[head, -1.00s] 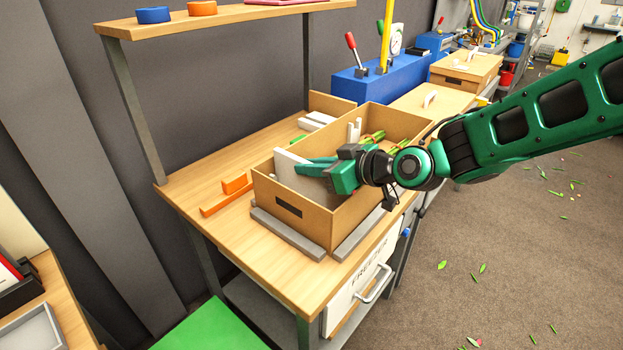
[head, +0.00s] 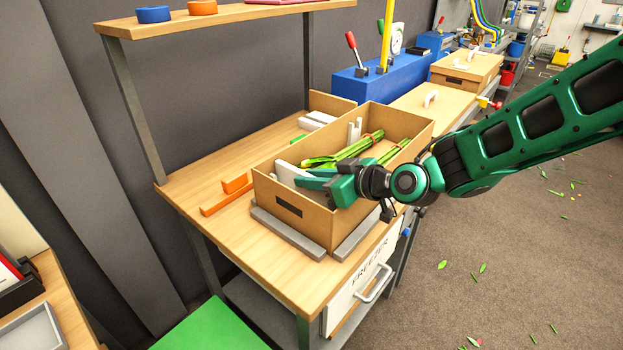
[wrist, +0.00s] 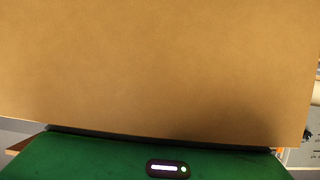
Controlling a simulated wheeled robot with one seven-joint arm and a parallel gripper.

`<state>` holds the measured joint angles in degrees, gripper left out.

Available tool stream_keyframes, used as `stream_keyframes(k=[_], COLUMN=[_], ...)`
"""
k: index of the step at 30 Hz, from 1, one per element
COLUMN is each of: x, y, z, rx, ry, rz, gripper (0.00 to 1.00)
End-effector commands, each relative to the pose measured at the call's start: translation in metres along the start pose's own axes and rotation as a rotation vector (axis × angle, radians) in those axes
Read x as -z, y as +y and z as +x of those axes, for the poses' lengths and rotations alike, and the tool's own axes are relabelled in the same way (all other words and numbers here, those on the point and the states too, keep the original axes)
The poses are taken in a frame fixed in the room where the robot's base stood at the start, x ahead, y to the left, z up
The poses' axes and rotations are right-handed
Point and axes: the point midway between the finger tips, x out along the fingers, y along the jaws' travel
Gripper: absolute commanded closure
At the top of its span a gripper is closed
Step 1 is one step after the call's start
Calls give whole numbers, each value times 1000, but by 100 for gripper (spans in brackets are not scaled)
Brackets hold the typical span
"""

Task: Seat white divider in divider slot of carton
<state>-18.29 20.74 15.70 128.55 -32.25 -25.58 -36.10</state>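The open cardboard carton (head: 290,212) stands on the wooden bench. The white divider (head: 288,173) is low inside its near left end, mostly below the rim, with only its upper part showing. My gripper (head: 304,178) reaches into the carton from the right, its green fingers closed on the divider. The divider's lower edge and the slot beneath it are hidden by the carton wall, so I cannot tell how deep it sits. In the wrist view a cardboard wall (wrist: 160,70) fills most of the picture above my green gripper body; the fingertips and divider are not seen there.
Green-stemmed tulip bunches (head: 345,150) lie in the carton behind my gripper. White upright pieces (head: 354,131) show at its back wall. Grey strips (head: 287,231) border the carton's base. Orange blocks (head: 226,194) lie left of it. Clear bench lies at the front left.

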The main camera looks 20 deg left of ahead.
Motion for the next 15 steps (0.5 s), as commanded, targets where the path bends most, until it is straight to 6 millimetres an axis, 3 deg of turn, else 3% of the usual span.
stream_keyframes(k=[5, 15], x=[0, 0], y=[1, 2], z=[-22, -89], rx=[-3, -4], ry=[0, 0], rz=[0, 0], gripper=[80, 80])
